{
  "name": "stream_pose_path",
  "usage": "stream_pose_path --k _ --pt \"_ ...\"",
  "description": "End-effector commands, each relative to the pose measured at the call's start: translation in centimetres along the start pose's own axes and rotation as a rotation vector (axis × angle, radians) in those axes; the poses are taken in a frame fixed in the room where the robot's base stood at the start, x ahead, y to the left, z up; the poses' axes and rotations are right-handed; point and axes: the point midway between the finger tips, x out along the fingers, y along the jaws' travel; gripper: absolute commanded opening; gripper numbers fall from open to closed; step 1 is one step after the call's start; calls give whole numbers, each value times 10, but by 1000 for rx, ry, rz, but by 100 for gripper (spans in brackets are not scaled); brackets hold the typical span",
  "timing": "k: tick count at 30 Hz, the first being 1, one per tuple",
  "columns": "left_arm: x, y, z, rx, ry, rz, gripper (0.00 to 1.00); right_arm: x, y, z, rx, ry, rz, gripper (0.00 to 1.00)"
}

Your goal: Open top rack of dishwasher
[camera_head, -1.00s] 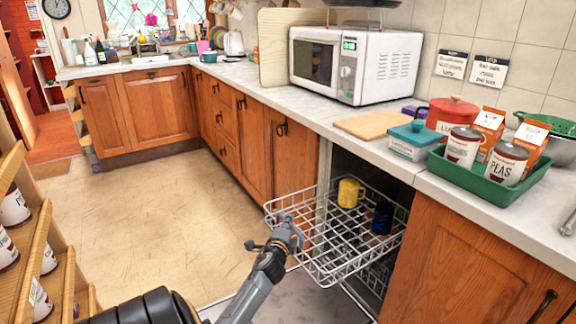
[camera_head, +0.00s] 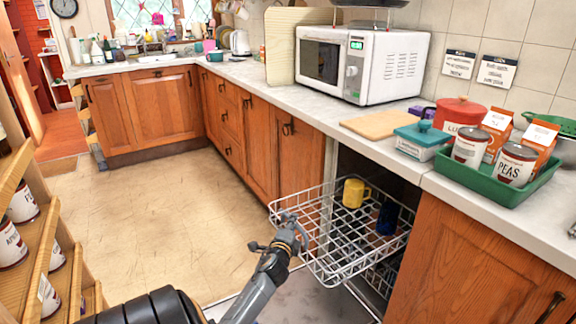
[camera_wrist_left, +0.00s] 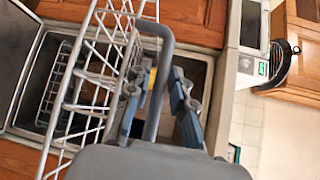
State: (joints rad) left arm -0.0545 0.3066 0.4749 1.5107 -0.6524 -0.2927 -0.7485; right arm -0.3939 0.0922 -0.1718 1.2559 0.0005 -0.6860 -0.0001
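The top rack (camera_head: 335,265) is a white wire basket pulled well out of the dishwasher (camera_head: 375,170) beneath the counter. A yellow mug (camera_head: 355,192) and a dark blue cup (camera_head: 388,217) stand in it. My left gripper (camera_head: 291,226) is at the rack's outer left edge. In the left wrist view its two fingers (camera_wrist_left: 160,105) are apart, with a grey bar passing between them and the white wires (camera_wrist_left: 100,75) beside them. Contact with the rack is unclear. My right gripper is not in view.
A lower rack (camera_head: 381,275) shows under the top one. The counter above holds a microwave (camera_head: 390,70), a cutting board (camera_head: 385,124) and a green tray (camera_head: 490,188) of cans and boxes. Shelves with cans (camera_head: 45,240) stand at the left. The floor (camera_head: 160,220) between is clear.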

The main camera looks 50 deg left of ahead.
Motion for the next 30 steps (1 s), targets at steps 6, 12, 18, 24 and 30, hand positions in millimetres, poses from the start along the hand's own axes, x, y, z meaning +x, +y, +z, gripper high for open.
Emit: stream_pose_path --k 6,12,18,24,30 --pt "-42 2 0 -1 2 2 22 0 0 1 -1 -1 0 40" --pt "-83 1 1 0 -1 2 22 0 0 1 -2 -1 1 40" --pt "-106 0 1 -1 -2 1 22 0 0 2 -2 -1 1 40" --pt "-111 0 1 -1 -2 0 22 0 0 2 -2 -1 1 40" --pt "-111 0 1 -1 -2 0 22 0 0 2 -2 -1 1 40"
